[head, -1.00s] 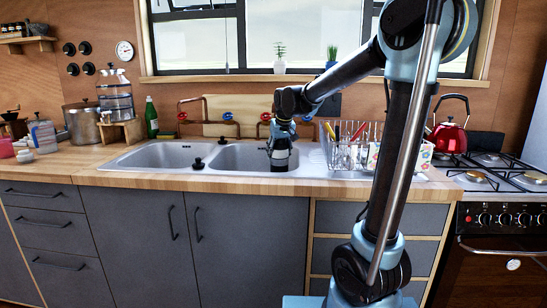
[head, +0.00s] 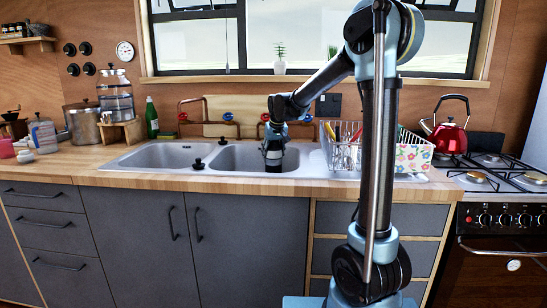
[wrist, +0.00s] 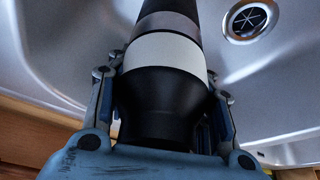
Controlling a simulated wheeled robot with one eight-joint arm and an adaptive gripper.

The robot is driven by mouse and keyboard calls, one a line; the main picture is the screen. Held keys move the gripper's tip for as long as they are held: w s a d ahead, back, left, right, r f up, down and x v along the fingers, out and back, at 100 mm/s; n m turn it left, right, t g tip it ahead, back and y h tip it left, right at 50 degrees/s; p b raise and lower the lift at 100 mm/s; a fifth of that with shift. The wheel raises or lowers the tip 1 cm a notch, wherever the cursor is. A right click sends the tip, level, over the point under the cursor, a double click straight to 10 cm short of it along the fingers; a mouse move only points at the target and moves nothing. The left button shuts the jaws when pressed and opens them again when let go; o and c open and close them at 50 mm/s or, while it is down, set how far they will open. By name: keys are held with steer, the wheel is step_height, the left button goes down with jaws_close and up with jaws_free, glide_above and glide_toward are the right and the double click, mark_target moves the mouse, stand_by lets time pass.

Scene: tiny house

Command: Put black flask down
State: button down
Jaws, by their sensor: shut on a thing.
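The black flask (wrist: 165,92) has a pale band and fills the middle of the wrist view. My gripper (head: 273,146) is shut around it, with a blue finger on each side. In the head view the flask (head: 273,167) shows only as a small dark piece below my gripper, over the right bowl of the sink (head: 228,157). The wrist view shows steel sink surface behind the flask. I cannot tell whether the flask touches the sink.
A drain (wrist: 251,18) shows in the wrist view. A dish rack (head: 342,152) and flowered box (head: 411,158) stand right of the sink. A red kettle (head: 449,138) is on the stove. The left bowl (head: 165,155) looks empty. A green bottle (head: 151,118) stands behind it.

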mark_target(275, 143)
steer(key=shift+f, duration=0.25)
steer(key=c, duration=0.8)
jaws_free()
steer(key=shift+o, duration=0.2)
steer(key=s+r, duration=0.2)
steer(key=r, duration=0.1)
steer(key=shift+d, duration=0.4)
steer(key=s+d, duration=0.4)
steer(key=s, duration=0.6)
steer(key=shift+s, duration=0.2)
